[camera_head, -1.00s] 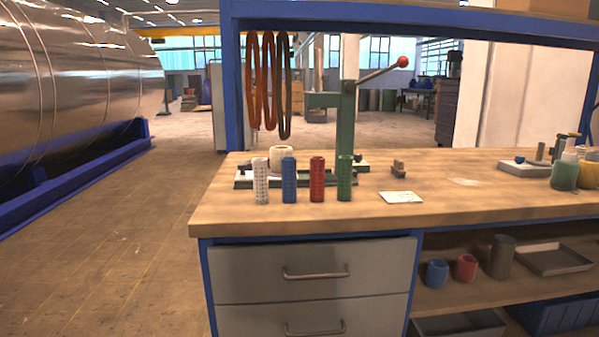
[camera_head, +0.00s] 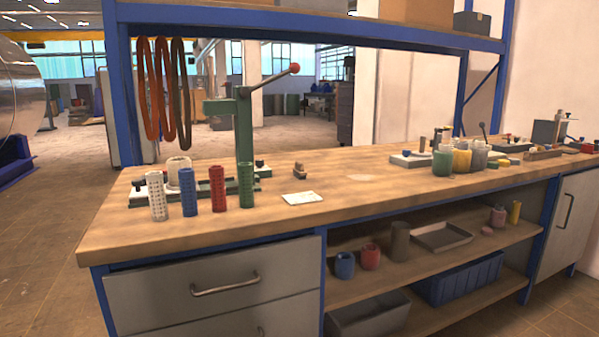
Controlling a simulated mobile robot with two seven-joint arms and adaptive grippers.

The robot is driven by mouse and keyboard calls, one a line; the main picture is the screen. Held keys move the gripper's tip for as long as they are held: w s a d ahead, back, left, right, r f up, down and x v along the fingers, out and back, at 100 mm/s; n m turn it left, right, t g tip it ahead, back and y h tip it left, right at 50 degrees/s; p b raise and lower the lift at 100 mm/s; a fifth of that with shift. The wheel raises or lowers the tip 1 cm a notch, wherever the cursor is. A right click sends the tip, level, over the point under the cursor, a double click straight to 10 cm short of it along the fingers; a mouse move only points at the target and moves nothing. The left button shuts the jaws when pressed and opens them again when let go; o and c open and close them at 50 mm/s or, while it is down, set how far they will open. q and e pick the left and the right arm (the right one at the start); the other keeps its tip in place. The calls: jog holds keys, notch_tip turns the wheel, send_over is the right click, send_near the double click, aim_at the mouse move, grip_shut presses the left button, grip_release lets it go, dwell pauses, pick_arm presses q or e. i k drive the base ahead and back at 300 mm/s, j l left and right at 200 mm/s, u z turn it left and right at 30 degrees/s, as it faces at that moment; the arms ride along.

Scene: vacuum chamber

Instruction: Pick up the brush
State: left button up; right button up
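I cannot pick out a brush for certain. A small brown wooden-looking piece (camera_head: 300,171) stands on the workbench top (camera_head: 340,203) near its middle and may be the brush; it is too small to tell. A white card (camera_head: 302,198) lies in front of it. Neither my left nor my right gripper shows in this view.
A green lever press (camera_head: 244,135) stands at the bench's left, behind white, blue, red and green perforated cylinders (camera_head: 217,189). Jars (camera_head: 442,162) and small tools stand at the right. Drawers (camera_head: 215,280) and an open shelf (camera_head: 400,262) are below. The bench's front middle is clear.

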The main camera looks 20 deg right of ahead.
aim_at(300, 173)
jog(key=l, duration=1.55)
